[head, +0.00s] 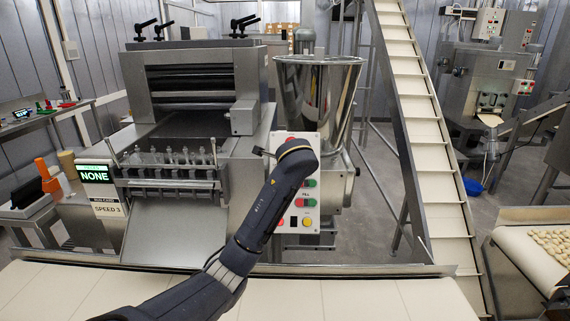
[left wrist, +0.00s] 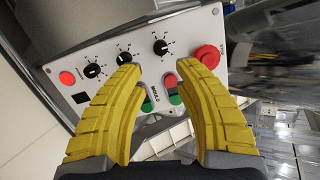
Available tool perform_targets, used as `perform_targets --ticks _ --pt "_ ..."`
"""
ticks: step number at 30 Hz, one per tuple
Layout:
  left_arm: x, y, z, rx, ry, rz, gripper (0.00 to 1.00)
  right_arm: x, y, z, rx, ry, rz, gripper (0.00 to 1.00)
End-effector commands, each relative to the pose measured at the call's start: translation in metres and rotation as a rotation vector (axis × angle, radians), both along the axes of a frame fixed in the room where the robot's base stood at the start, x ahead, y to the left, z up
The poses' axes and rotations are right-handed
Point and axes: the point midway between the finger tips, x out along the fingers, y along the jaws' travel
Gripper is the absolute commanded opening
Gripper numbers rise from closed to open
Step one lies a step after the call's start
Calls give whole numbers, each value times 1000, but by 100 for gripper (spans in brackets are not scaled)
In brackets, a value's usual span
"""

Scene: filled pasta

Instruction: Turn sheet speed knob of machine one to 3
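The control panel (head: 318,150) of the machine is white and partly hidden behind my left arm in the head view. The left wrist view shows it tilted, with three black knobs: a left knob (left wrist: 92,70), a middle knob (left wrist: 124,58) and a right knob (left wrist: 160,47). Their labels are too small to read. My left gripper (left wrist: 160,68) is open and empty, its yellow fingers spread in front of the panel. The left finger's tip is near the middle knob; contact cannot be told. A sign (head: 107,209) reads SPEED 3 under a display (head: 95,174) reading NONE. My right gripper is out of view.
A red stop button (left wrist: 208,57) and red-green switches (left wrist: 170,85) sit close to the fingers. The steel hopper (head: 318,95) stands above the panel, with an inclined conveyor (head: 425,130) to its right. A pale belt (head: 350,300) runs along the front.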

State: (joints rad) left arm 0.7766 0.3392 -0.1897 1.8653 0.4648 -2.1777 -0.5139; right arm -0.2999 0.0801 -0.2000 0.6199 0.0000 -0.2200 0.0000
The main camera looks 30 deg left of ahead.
Motion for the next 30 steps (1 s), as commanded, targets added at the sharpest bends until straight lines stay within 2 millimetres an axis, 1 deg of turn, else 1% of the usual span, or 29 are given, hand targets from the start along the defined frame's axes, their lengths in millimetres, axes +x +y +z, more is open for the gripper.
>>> perform_targets --ticks 1,3,9,23,26,29,30 --pt "-3 -5 3 -3 -2 -3 32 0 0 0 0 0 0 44" --pt "-7 -8 5 -2 -2 -2 32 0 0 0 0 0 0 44" --pt "-14 -12 10 -1 -1 0 32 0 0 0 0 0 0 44" --pt "-15 -12 10 -1 1 0 32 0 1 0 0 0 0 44" --pt "-16 -11 0 12 15 6 32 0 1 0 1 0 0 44" --pt "-21 -7 -30 50 59 26 32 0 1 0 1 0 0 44" --pt "-25 -4 -48 70 83 36 32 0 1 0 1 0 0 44"
